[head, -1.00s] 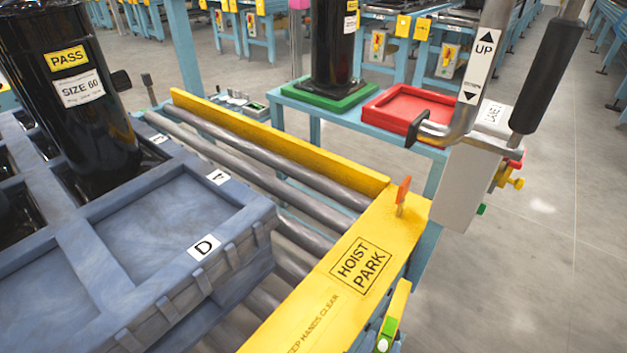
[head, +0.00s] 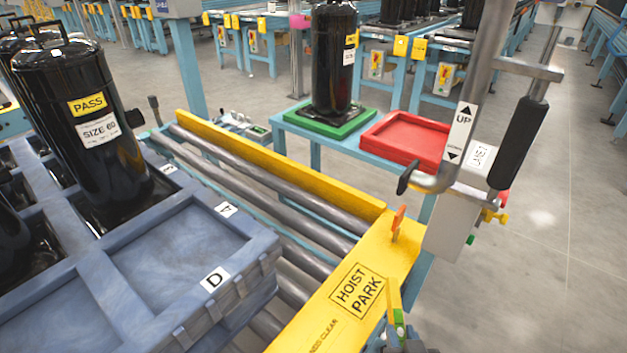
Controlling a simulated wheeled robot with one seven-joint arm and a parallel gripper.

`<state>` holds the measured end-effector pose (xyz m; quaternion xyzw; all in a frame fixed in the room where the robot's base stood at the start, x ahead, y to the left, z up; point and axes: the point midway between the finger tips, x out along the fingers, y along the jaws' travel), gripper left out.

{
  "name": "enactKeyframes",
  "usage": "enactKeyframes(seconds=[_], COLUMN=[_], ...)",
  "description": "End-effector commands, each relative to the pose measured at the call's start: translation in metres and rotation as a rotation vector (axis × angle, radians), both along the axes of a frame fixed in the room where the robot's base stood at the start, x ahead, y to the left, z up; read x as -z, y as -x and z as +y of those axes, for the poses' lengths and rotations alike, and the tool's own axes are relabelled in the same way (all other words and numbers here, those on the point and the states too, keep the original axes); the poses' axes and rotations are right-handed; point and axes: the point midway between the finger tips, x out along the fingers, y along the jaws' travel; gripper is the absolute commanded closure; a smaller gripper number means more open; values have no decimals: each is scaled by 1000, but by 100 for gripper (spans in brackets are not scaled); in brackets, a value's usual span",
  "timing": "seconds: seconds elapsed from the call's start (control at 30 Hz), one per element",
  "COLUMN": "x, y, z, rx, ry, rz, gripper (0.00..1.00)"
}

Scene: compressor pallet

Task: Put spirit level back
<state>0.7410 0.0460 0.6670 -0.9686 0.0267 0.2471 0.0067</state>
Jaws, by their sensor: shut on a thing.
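The spirit level (head: 395,304), a short yellow bar with a green part near its lower end, stands out at the bottom of the head view. It shows in front of the yellow beam, just right of the HOIST PARK label (head: 357,289). My gripper (head: 402,340) is at the bottom edge, partly cut off, and is shut on the level's lower end. The fingertips are small and hard to make out. I cannot tell whether the level touches the beam.
An orange upright piece (head: 398,222) stands on the yellow beam (head: 385,243). The hoist handle (head: 432,182) and its dark grip (head: 517,145) hang at right. A blue pallet (head: 243,249) with black compressors (head: 88,130) fills the left. A red tray (head: 405,139) and a green tray (head: 305,120) sit behind.

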Motion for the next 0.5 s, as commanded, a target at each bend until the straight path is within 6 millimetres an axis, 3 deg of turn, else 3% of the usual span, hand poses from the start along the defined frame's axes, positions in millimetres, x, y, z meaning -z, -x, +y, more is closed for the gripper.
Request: enactKeyframes(seconds=[0.03,0.2,0.5], x=[-10,-15,-16], y=[-5,-13,-16], z=[-12,-35,-47], rx=[-12,-47,-55], ry=[-2,-2,-1], rz=[0,-3,-4], gripper=[100,100,100])
